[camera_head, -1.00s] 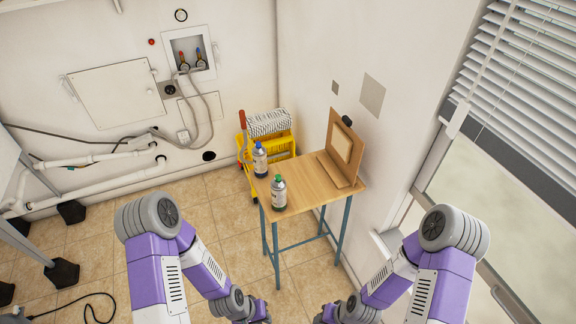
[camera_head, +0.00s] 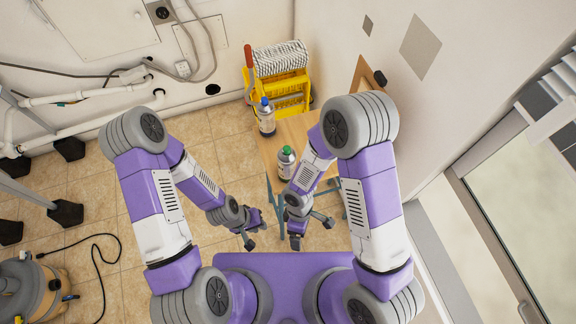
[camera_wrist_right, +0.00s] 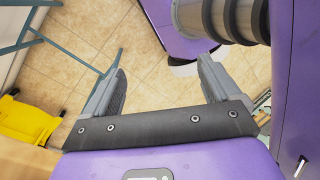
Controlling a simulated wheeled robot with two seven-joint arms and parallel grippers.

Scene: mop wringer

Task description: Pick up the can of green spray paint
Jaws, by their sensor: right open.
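The can of green spray paint (camera_head: 286,165), grey with a green cap, stands upright on the small wooden table (camera_head: 273,148) in the head view. My right forearm passes just right of it in the picture and hides much of the tabletop. My right gripper (camera_head: 311,229) is open and empty, below the can in the picture and apart from it. In the right wrist view its two fingers (camera_wrist_right: 160,90) are spread over the floor, with no can between them. My left gripper (camera_head: 256,231) looks open and empty, left of the right one and apart from the can.
A blue-capped can (camera_head: 266,120) stands behind the green one on the table. A yellow mop bucket (camera_head: 291,97) stands behind the table and also shows in the right wrist view (camera_wrist_right: 27,120). A wooden board (camera_head: 362,76) is partly hidden by my right arm. A vacuum cleaner (camera_head: 30,290) sits lower left.

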